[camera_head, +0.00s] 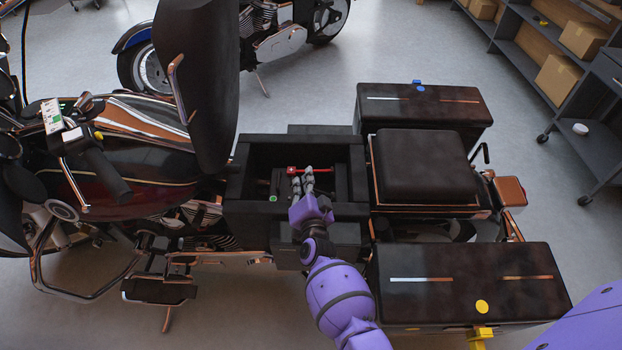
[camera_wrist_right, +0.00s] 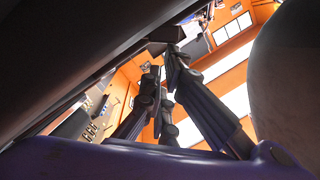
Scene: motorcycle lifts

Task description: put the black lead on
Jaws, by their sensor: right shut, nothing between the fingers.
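The open seat box (camera_head: 240,190) of the dark red motorcycle shows in the head view, with the seat (camera_head: 205,80) tilted up beside it. Inside, a red terminal piece (camera_head: 291,170) has a red lead (camera_head: 320,169) running right from it. A small green round mark (camera_head: 273,198) lies at the lower left. I cannot pick out the black lead in the dark box. My right gripper (camera_head: 302,176) reaches into the box from the front, fingers shut and empty, just below the red piece. Its fingers also show in the right wrist view (camera_wrist_right: 168,72). My left gripper is not in view.
Two dark panniers (camera_head: 425,103) (camera_head: 470,285) and a padded top case (camera_head: 424,165) stand right of the box. The handlebar and tank (camera_head: 130,165) are at left. Another motorcycle (camera_head: 270,35) stands behind. Shelves with cartons (camera_head: 556,78) are at far right.

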